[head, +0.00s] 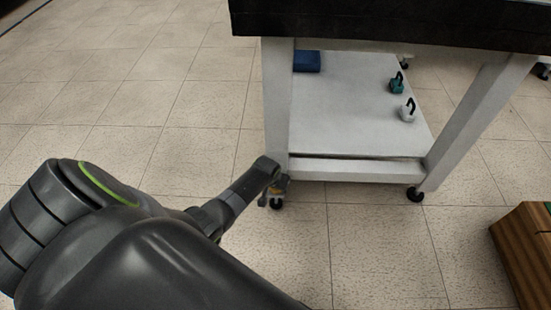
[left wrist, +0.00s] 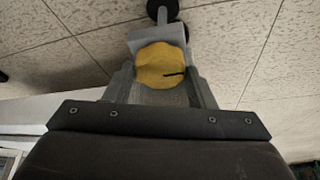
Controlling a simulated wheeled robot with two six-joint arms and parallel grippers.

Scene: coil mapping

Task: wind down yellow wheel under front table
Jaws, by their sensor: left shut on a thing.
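The yellow wheel (left wrist: 160,65) shows in the left wrist view as a round, scalloped disc with a dark mark on it, between my gripper's fingers. My left gripper (left wrist: 162,88) is shut on it. In the head view my left gripper (head: 276,186) is at the foot of the front table's (head: 277,100) near left leg, and only a small bit of yellow shows there. A black caster (head: 276,203) is just below it. A caster (left wrist: 162,10) also shows beyond the wheel in the left wrist view. My right gripper is not in view.
The table's lower shelf (head: 345,110) holds a blue box (head: 307,61), a teal padlock-like object (head: 396,84) and a white one (head: 408,112). Another caster (head: 415,194) stands under the right leg. A wooden box (head: 525,250) is at the lower right. The tiled floor at left is clear.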

